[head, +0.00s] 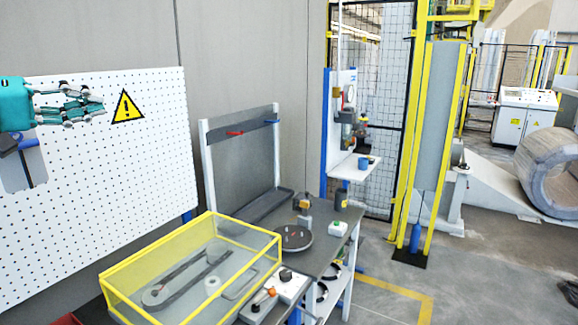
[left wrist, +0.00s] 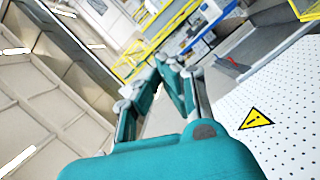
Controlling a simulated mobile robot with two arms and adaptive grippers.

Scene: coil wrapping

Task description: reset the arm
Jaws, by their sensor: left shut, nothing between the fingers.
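My left gripper (head: 98,103) is teal and grey. In the head view it comes in from the left edge, raised in front of the white perforated board (head: 100,190). Its fingers point right, are closed together and hold nothing. In the left wrist view the gripper (left wrist: 160,62) reaches away from the camera with its fingertips together. My right gripper does not show in either view.
A yellow warning sign (head: 127,107) is on the board. A workbench (head: 318,240) carries a yellow-framed clear case (head: 190,262), a dark round plate (head: 292,238) and small parts. A yellow-edged post (head: 432,130) and a large coil (head: 550,170) stand at right. Open floor lies in front.

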